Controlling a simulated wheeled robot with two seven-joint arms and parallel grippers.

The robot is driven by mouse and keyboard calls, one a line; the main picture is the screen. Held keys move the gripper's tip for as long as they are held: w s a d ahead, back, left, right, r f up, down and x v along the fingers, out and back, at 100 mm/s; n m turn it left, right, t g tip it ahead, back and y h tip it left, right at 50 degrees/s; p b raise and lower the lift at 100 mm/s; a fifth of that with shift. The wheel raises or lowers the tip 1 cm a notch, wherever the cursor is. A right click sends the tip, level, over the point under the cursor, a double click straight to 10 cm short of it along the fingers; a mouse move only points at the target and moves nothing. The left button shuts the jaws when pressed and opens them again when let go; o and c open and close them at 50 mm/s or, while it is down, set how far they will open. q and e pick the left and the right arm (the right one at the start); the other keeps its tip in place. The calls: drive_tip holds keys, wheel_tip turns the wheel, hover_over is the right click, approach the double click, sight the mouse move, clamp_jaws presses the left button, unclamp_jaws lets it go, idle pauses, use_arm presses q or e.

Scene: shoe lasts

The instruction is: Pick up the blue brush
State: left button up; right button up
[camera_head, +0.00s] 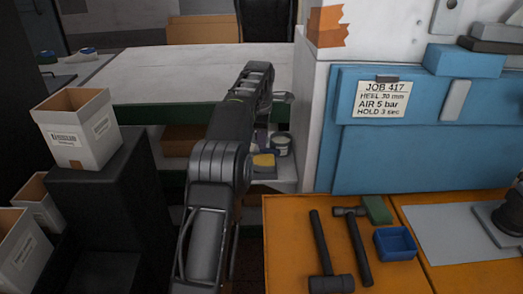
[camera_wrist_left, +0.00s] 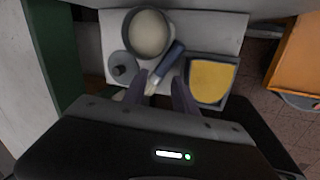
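The blue brush (camera_wrist_left: 170,61) lies diagonally on a pale shelf in the left wrist view, its blue handle pointing away and its pale bristle end toward me. My left gripper (camera_wrist_left: 161,86) is open, with its two dark fingers apart. The bristle end shows in the gap between them; I cannot tell whether either finger touches it. In the head view my left arm reaches over to this shelf (camera_head: 285,182) and hides much of it, and I cannot make out the brush there. My right gripper is not in view.
Close around the brush are a round pot (camera_wrist_left: 150,33), a grey lidded item (camera_wrist_left: 121,66) and a tray with a yellow pad (camera_wrist_left: 211,80). White boxes (camera_head: 78,130) stand left.

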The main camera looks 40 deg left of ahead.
use_arm(q)
drive_tip(key=shift+x, duration=2.65)
drive_tip(key=shift+s, duration=0.15)
drive_tip(key=shift+c, duration=0.5)
clamp_jaws()
